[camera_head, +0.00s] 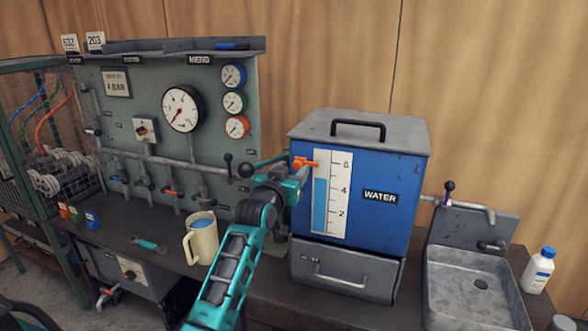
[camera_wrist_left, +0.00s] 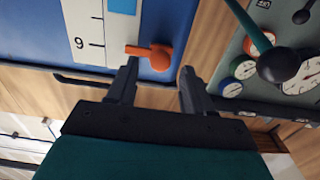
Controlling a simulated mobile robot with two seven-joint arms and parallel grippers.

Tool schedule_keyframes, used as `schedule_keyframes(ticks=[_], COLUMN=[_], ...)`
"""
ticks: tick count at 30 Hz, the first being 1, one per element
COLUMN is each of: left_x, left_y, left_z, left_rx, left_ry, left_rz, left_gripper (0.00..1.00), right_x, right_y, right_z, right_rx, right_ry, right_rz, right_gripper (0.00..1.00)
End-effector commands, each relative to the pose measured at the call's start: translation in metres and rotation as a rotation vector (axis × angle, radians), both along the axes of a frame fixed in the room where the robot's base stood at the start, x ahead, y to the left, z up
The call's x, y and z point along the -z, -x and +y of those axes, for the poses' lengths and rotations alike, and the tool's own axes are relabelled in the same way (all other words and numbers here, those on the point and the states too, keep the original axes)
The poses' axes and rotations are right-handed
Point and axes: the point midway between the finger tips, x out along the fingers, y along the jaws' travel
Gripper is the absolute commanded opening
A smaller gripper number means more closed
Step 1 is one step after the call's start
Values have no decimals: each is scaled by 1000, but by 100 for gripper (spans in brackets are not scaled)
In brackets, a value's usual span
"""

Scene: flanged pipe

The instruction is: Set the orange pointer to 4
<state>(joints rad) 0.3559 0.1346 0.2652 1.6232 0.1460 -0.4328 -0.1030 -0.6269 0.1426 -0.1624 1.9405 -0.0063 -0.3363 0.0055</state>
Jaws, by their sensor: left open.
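The orange pointer (camera_head: 302,162) sits on the left edge of the white scale (camera_head: 333,225) on the blue water tank (camera_head: 385,170), level with the 6 mark. The scale's blue column (camera_head: 320,205) tops out a little above 4. In the left wrist view the scale appears upside down, and the pointer's orange knob (camera_wrist_left: 159,57) lies between my left gripper's fingertips or just ahead of them. My left gripper (camera_head: 297,176) is open at the tank's left front edge, close to the pointer. Whether a finger touches it I cannot tell. My right gripper is not in view.
A panel with gauges (camera_head: 182,109), pipes and valves stands left of the tank. A black-knobbed lever (camera_head: 246,169) is close to my left gripper. A jug (camera_head: 202,238) stands on the bench beside my left arm. A metal sink (camera_head: 475,290) is right of the tank.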

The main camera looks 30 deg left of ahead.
Motion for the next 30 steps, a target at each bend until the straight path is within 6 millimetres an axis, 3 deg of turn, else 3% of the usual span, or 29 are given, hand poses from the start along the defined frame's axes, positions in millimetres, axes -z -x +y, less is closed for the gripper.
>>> schedule_keyframes(ticks=[6,16,30], left_x=[0,0,0], left_y=[-15,-17,-17], left_z=[4,4,4], left_rx=[0,0,0], left_ry=[0,0,0], left_rz=[0,-1,0], left_gripper=[51,51,7], right_x=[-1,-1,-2], right_y=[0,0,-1], right_z=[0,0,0], right_rx=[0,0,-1], right_ry=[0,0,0], right_rz=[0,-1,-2], right_gripper=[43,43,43])
